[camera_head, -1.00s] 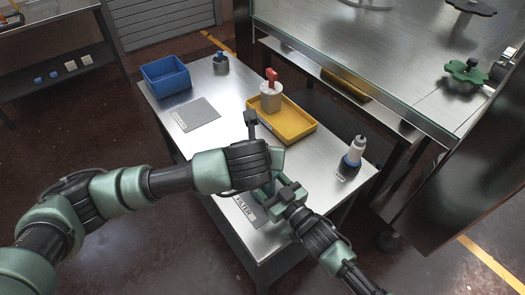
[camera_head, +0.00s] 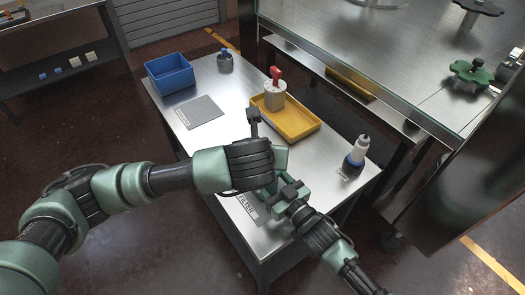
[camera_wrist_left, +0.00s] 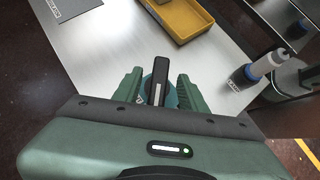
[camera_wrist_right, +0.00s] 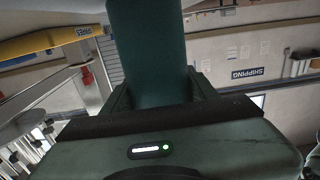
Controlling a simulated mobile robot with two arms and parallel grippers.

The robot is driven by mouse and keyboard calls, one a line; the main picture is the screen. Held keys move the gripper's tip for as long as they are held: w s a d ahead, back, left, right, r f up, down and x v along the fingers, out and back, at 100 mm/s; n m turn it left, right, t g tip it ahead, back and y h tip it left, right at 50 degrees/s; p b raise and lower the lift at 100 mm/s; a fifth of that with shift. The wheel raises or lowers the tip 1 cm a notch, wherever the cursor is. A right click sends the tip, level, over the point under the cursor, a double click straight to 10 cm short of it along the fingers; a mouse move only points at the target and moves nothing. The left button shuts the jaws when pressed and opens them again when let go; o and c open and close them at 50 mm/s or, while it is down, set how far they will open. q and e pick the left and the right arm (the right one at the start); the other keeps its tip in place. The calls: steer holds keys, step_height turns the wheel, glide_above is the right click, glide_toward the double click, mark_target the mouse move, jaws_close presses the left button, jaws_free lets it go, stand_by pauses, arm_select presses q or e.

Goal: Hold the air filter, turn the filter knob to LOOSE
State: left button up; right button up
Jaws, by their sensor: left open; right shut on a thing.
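The air filter is mostly hidden under my left wrist in the head view; part of a green body shows by my right gripper (camera_head: 284,192). My right gripper is shut on the air filter, whose dark green body (camera_wrist_right: 147,45) fills the gap between its fingers in the right wrist view. In the left wrist view, the black filter knob (camera_wrist_left: 160,78) with a white mark stands over a teal round part. My left gripper (camera_wrist_left: 157,88) is open, one green finger on each side of the knob. Contact with the knob and its setting cannot be read.
On the steel table (camera_head: 205,130) are a blue bin (camera_head: 169,75), a grey mat (camera_head: 199,112), a dark jar (camera_head: 225,64), a yellow tray (camera_head: 294,122) with a red-topped canister (camera_head: 275,92), and a white-and-blue bottle (camera_head: 356,153). A FILTER label (camera_head: 246,206) lies near the front.

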arm_select(q)
steer(key=v, duration=1)
arm_select(e)
steer(key=shift+r, duration=0.15)
arm_select(q)
steer(key=shift+r, duration=0.1)
arm_select(e)
steer(key=o, duration=1.7)
steer(key=shift+o, duration=0.2)
